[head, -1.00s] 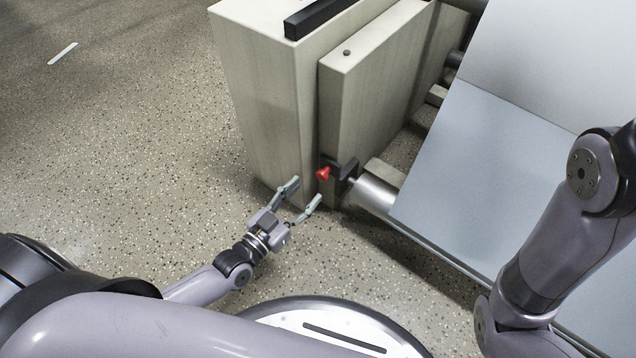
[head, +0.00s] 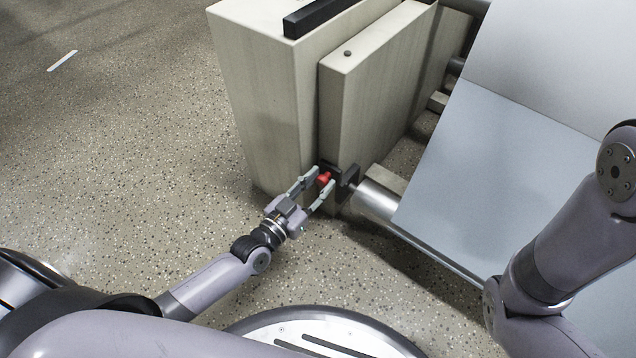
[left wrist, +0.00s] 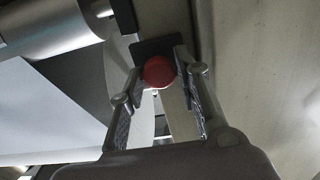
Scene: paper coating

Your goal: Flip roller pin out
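The red roller pin (head: 324,178) sits on a black bracket (head: 346,178) low on the machine's beige side panel, near the end of the metal roller (head: 376,199). My left gripper (head: 325,177) has its fingers on either side of the pin. In the left wrist view the round red pin head (left wrist: 159,71) lies between the tips of the open fingers (left wrist: 160,78), with the black bracket (left wrist: 151,48) behind it. Whether the fingertips touch the pin I cannot tell. My right arm shows at the right edge, but its gripper is not in view.
The beige machine housing (head: 262,100) stands behind the left gripper. A large pale sheet (head: 480,170) slopes across the right side, beside my right arm.

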